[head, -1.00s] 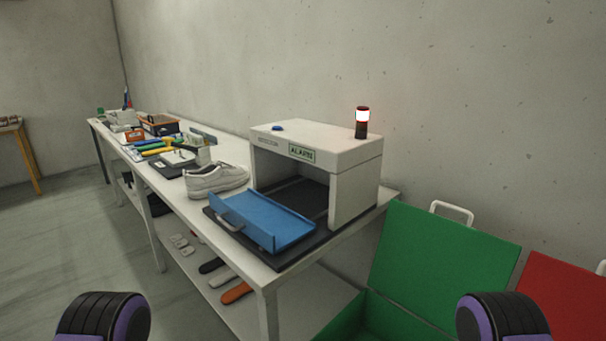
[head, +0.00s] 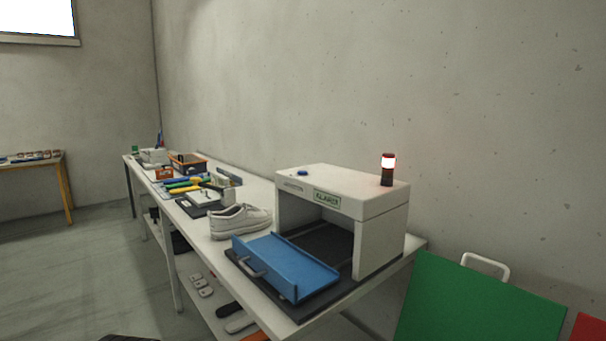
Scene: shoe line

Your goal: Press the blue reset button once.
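The blue reset button (head: 302,172) is a small blue disc on the top of a white arch-shaped machine (head: 381,241), near its back left part. The machine has a green-lettered sign reading ALARM (head: 326,199) on its front and a lamp (head: 388,169) on top, glowing white and red. A blue tray (head: 286,266) with a handle lies at the machine's opening. Neither gripper is in view, and nothing touches the button. A dark rounded piece at the bottom left edge seems to be part of my arm.
The machine stands at the near end of a long white table (head: 262,190). A white shoe (head: 240,221) and several tools lie to its left. Open floor (head: 90,270) lies left.

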